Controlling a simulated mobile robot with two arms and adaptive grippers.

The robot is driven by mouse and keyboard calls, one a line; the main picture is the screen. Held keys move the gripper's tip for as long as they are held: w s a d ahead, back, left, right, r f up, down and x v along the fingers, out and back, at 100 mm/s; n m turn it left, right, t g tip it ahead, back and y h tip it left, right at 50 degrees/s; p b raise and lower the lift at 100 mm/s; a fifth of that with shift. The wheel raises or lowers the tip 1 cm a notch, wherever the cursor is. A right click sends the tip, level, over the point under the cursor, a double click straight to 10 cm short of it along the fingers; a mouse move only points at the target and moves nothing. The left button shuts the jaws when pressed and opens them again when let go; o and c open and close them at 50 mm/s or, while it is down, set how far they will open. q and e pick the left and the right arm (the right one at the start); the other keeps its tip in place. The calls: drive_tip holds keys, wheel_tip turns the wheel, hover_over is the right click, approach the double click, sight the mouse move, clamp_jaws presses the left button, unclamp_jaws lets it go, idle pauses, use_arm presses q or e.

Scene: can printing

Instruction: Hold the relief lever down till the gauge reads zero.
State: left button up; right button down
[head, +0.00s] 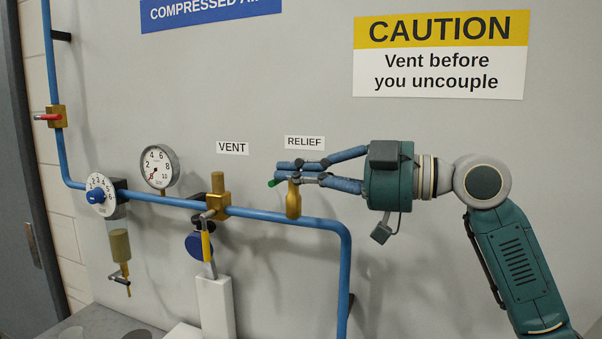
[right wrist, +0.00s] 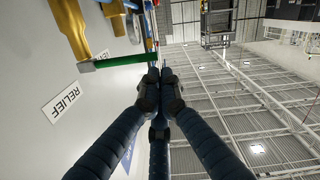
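The brass relief valve (head: 293,203) stands on the blue pipe under the RELIEF label. Its lever is green; its tip (head: 272,183) shows just left of my right fingertips in the head view. My right gripper (head: 280,171) reaches in from the right with its fingers drawn together, over the valve top. In the right wrist view the green lever (right wrist: 125,60) runs from the brass body to the fingertips (right wrist: 160,71); I cannot tell whether they touch or press it. The round gauge (head: 157,168) has a red needle pointing lower left, near the dial's low end; its exact reading is too small. My left gripper is not in view.
A brass vent valve (head: 218,202) with a yellow handle (head: 206,245) sits left of the relief valve, above a white post (head: 215,305). A regulator dial (head: 100,195) and a red-handled valve (head: 55,117) are farther left. The wall carries a caution sign (head: 440,58).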

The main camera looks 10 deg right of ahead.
drive_tip(key=b+v, duration=0.4)
drive_tip(key=v, duration=0.6)
drive_tip(key=shift+f, duration=0.1)
